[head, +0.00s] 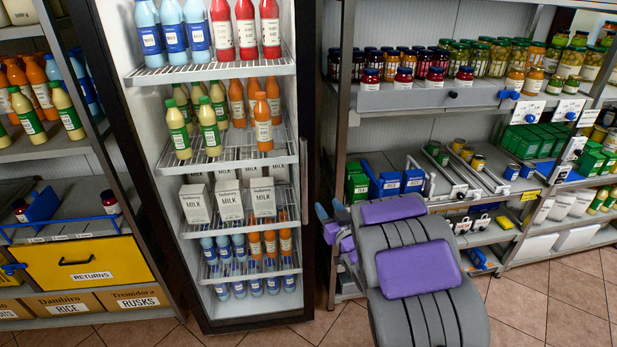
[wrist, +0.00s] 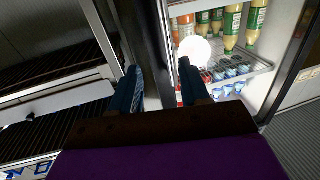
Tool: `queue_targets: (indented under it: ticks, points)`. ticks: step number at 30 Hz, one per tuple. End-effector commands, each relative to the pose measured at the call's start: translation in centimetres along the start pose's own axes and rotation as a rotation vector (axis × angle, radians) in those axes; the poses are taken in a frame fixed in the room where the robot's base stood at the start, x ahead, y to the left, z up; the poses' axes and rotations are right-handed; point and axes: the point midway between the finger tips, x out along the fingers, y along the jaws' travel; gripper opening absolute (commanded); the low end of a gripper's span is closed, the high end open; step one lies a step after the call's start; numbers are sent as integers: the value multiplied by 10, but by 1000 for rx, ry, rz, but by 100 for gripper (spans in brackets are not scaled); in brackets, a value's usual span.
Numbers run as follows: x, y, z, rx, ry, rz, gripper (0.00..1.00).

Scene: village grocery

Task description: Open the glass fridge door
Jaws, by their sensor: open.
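The glass fridge (head: 235,215) stands left of centre in the head view, with a black frame and bottles and milk cartons visible inside. Its door appears shut. A vertical grey handle (head: 304,180) runs along the door's right side. My gripper (head: 331,212), with blue fingertips, is open just right of the handle, near the fridge's right edge. In the wrist view my gripper (wrist: 160,78) has its fingers apart, with the fridge's dark edge (wrist: 155,40) beyond them. I cannot tell whether the fingers touch the handle or the frame.
A shelf unit (head: 430,98) with jars and boxes stands to the right of the fridge. Another rack with bottles and a yellow returns drawer (head: 95,262) stands to the left. Tiled floor (head: 565,290) is free at the lower right.

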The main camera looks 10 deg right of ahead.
Motion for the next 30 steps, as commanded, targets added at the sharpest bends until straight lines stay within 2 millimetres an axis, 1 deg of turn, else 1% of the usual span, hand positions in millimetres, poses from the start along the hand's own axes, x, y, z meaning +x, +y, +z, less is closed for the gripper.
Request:
queue_targets:
  ticks: [2,5,16,24,30]
  points:
    - [9,-5,1,-3,-1,-4,46]
    - [24,-5,3,-2,-4,-3,46]
    - [78,4,3,5,-3,-1,46]
    - [116,-1,1,0,0,-2,46]
    - [142,-2,3,-1,-3,-2,46]
